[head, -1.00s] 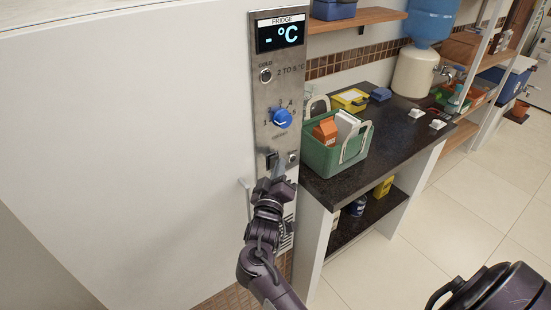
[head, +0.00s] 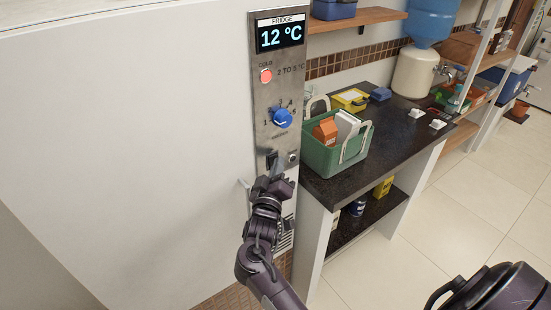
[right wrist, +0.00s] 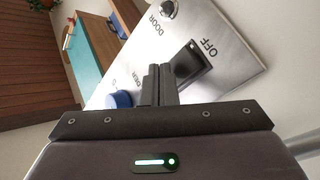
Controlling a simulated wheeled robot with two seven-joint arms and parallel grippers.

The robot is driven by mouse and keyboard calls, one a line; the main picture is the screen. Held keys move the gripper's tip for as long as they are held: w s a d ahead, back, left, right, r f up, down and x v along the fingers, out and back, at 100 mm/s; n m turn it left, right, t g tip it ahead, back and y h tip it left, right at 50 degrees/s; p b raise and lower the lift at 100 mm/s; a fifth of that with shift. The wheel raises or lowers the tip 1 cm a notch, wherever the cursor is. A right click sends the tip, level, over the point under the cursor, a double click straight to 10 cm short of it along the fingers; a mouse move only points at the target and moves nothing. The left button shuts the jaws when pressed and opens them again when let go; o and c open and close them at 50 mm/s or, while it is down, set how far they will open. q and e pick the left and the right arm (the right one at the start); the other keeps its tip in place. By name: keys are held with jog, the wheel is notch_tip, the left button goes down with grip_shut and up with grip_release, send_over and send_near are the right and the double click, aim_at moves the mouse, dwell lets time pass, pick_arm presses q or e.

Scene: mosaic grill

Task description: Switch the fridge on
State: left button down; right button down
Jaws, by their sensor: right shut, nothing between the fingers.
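The fridge's steel control panel (head: 262,105) shows in the head view, with a display (head: 280,36) reading 12 °C. A lamp (head: 266,76) marked COLD glows red-orange. A blue dial (head: 282,117) sits below it. A black rocker switch (right wrist: 190,66) shows in the right wrist view, with OFF printed beside its far end. My right gripper (head: 277,168) is shut and empty at the panel's lower part, in front of the switch. Its fingertips (right wrist: 160,72) are right by the switch; I cannot tell whether they touch it. My left gripper is not in view.
A small round fitting (head: 292,157) sits right of the switch. A dark counter (head: 400,140) with a green basket (head: 325,158) of cartons stands close right of the panel. A plain white surface (head: 130,130) fills the left.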

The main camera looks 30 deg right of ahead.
jog(key=shift+s, duration=0.15)
jog(key=shift+s+p, duration=0.55)
jog(key=shift+s, duration=0.15)
jog(key=shift+f, duration=0.1)
jog(key=s, duration=0.1)
jog(key=s+p, duration=0.1)
jog(key=s, duration=0.1)
jog(key=s+p, duration=0.1)
jog(key=s, duration=0.1)
jog(key=shift+d+f, duration=0.25)
jog(key=shift+f, duration=0.1)
jog(key=shift+w, duration=0.1)
